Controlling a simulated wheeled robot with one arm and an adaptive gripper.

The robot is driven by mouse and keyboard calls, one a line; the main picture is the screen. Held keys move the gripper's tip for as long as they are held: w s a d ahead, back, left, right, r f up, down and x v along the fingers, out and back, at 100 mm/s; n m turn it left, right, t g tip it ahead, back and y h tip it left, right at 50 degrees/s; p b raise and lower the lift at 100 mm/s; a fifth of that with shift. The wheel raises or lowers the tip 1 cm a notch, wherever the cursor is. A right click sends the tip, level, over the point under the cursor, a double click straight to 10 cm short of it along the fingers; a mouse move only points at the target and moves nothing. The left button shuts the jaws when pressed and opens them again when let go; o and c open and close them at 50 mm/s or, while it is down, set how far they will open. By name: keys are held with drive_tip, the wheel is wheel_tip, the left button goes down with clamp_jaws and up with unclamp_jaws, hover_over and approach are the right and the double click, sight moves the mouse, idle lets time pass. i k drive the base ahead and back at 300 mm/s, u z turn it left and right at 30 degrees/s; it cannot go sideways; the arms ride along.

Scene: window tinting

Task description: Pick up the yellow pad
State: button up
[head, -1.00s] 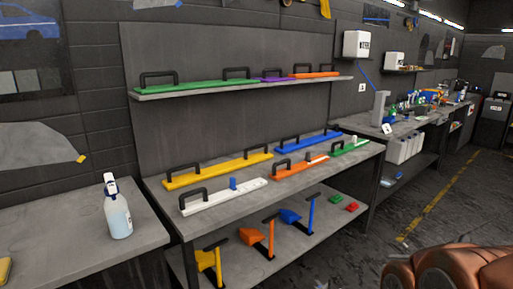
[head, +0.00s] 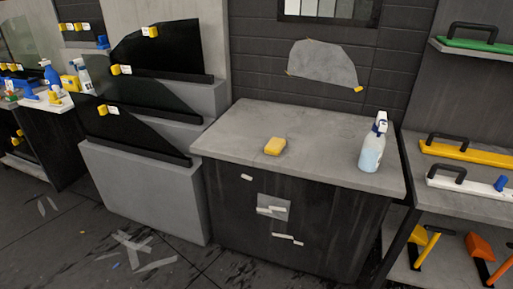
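A yellow pad (head: 275,146) lies flat on the grey top of a dark cabinet (head: 232,133), left of the middle of that top. Nothing covers it. Other small yellow pieces sit on the dark window glass at the left, such as a yellow block (head: 149,31) on the top pane. My gripper is not in view.
A spray bottle (head: 372,145) stands on the same top, right of the pad. Stepped grey stands with dark glass (head: 160,60) are left of the cabinet.

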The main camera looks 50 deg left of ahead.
sight(275, 146)
drive_tip(key=u, duration=2.1)
drive_tip(key=i, duration=1.35)
drive_tip(key=u, duration=0.75)
